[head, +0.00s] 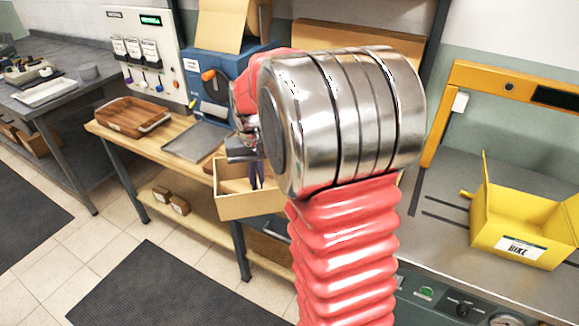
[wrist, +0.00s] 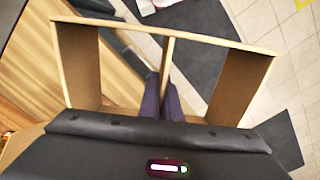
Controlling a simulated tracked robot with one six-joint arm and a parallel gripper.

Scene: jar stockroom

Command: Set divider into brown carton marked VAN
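The divider (head: 250,206) is a tan, open-bottomed frame with a middle partition. In the wrist view it fills the centre, with its far wall (wrist: 215,40) across the top and floor visible through it. My gripper (head: 256,180) has dark purple fingers. In the wrist view the fingers (wrist: 164,98) are shut on the middle partition, one on each side. The divider hangs in the air by the front edge of the wooden bench. No brown carton with a readable VAN mark shows in either view. My arm hides part of the divider and the bench behind.
A yellow carton (head: 492,239) labelled BIKE stands open on the grey counter at right. A brown tray (head: 128,117) and a grey metal tray (head: 198,142) lie on the wooden bench (head: 172,134). A blue machine (head: 198,68) stands behind. Small brown boxes (head: 179,206) sit on the lower shelf.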

